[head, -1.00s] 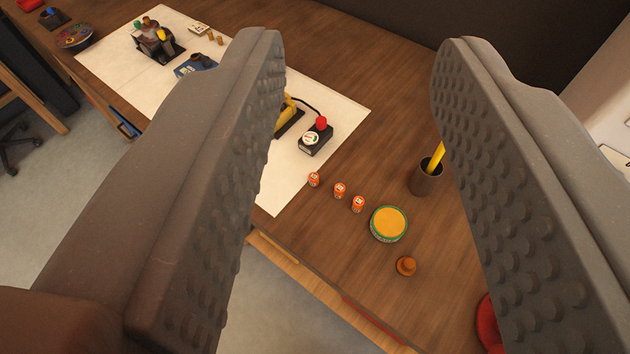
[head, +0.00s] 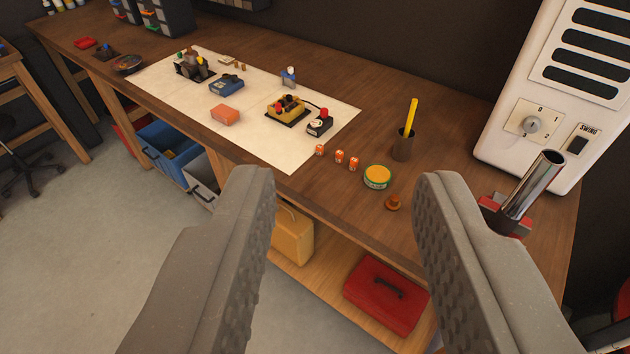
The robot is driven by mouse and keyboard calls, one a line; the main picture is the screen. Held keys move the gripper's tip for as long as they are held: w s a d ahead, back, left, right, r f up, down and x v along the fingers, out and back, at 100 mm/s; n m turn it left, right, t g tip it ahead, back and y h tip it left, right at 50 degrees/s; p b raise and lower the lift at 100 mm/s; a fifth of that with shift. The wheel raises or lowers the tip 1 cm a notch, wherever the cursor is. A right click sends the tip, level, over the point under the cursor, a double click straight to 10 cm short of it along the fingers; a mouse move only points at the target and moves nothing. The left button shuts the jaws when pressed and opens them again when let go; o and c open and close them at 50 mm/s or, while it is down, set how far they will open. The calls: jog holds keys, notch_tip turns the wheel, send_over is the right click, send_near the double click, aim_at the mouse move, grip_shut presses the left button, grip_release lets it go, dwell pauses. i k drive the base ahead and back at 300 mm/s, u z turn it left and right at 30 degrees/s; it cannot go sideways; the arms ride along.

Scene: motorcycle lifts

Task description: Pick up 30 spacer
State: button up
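Three small orange cylinders with white labels stand in a row on the brown workbench, a left one (head: 320,150), a middle one (head: 340,157) and a right one (head: 354,164). They look like the spacers; their labels are too small to read, so I cannot tell which is the 30. My gripper (head: 345,180) is open and empty, its two grey studded fingers wide apart. In the picture the cylinders show between and just above the fingertips, with the fingers well short of them.
Right of the cylinders are a yellow-topped round tin (head: 377,177), a brown knob (head: 393,203) and a dark cup (head: 403,146) with a yellow stick. A chrome tube (head: 533,187) stands farther right. A white mat (head: 260,140) with devices lies left. Below is a red toolbox (head: 385,297).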

aim_at(319, 148)
jog(key=u, duration=0.75)
jog(key=i, duration=1.9)
jog(key=z, duration=0.8)
